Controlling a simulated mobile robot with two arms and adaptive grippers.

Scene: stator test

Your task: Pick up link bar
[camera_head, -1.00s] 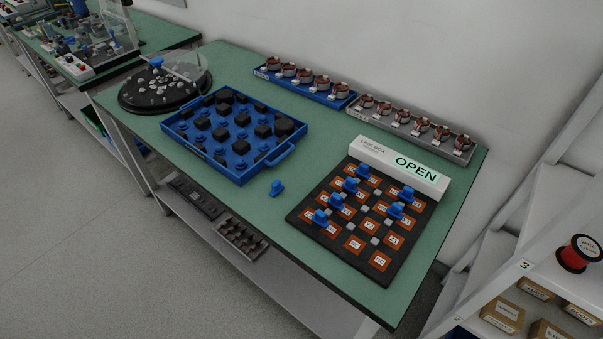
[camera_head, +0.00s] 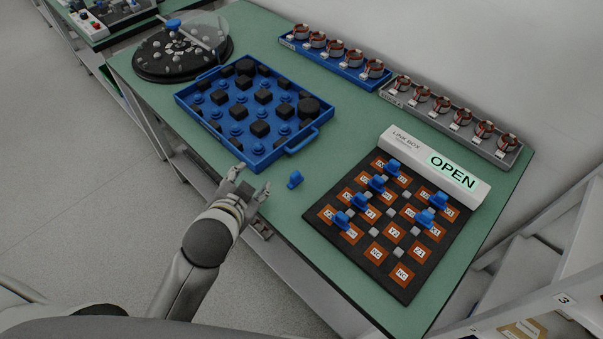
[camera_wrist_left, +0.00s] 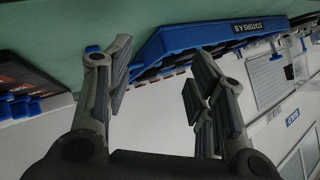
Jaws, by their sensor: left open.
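A loose blue link bar (camera_head: 295,179) lies on the green table between the blue tray and the link box board. Several more blue link bars sit on the dark board (camera_head: 405,283) with its orange labelled plates. My left gripper (camera_head: 252,180) is open and empty at the table's front edge, just left of the loose link bar and apart from it. In the left wrist view the two fingers (camera_wrist_left: 158,68) are spread wide. A small blue piece (camera_wrist_left: 92,50) shows there behind the left finger, largely hidden. My right gripper is not in view.
A blue tray (camera_head: 185,103) with dark blocks stands left of the loose bar. The white link box (camera_head: 408,148) reads OPEN. Racks of copper-wound stators, one blue (camera_head: 348,77) and one grey (camera_head: 508,155), line the back. Bare green table surrounds the loose bar.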

